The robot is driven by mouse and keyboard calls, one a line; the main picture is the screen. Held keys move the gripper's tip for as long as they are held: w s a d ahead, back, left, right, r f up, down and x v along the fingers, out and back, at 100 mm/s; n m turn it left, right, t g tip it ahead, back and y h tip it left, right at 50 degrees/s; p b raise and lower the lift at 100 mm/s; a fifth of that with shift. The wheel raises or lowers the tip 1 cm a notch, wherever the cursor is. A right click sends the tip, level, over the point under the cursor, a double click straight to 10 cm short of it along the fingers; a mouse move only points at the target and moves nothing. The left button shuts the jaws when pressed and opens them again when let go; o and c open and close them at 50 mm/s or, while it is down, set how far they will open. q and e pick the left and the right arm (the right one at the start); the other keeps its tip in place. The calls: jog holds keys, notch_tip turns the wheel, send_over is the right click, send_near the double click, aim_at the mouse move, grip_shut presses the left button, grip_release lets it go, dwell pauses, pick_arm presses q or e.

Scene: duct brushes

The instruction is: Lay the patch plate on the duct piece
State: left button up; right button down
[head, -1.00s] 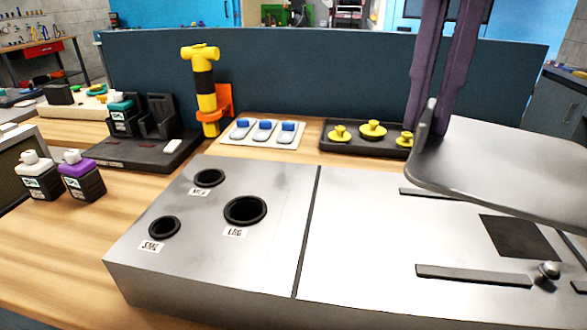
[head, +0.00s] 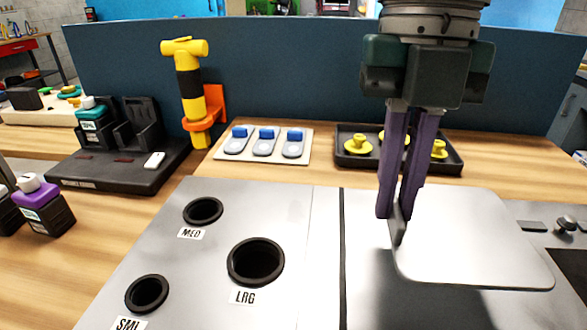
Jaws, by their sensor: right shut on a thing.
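The patch plate (head: 470,235) is a flat silver sheet with rounded corners and a small upturned lip at its left edge. My right gripper (head: 398,212) is shut on that lip, fingers pointing down. The plate is roughly level over the right part of the silver duct piece (head: 365,290). A dark shadow or reflection shows by its near left side; I cannot tell whether it touches the surface. A dark square (head: 572,265) in the duct piece shows just right of the plate, partly cut off by the frame. My left gripper is out of view.
Round holes labelled MED (head: 203,211), LRG (head: 256,262) and SML (head: 147,294) lie left of a dark seam. Behind are a black tray (head: 452,166) with yellow knobs, a white card (head: 237,154) with blue-tipped pieces, and a yellow tool (head: 190,85) in an orange holder.

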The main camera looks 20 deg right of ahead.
aim_at(377, 262)
jog(key=shift+f, duration=2.95)
jog(key=shift+f, duration=0.1)
jog(key=c, duration=1)
grip_release()
jog(key=r, duration=0.4)
jog(key=w+r, duration=0.1)
jog(key=r, duration=0.7)
jog(key=shift+w+d+r, duration=0.15)
jog(key=shift+w+d, duration=0.05)
jog(key=shift+d, duration=0.1)
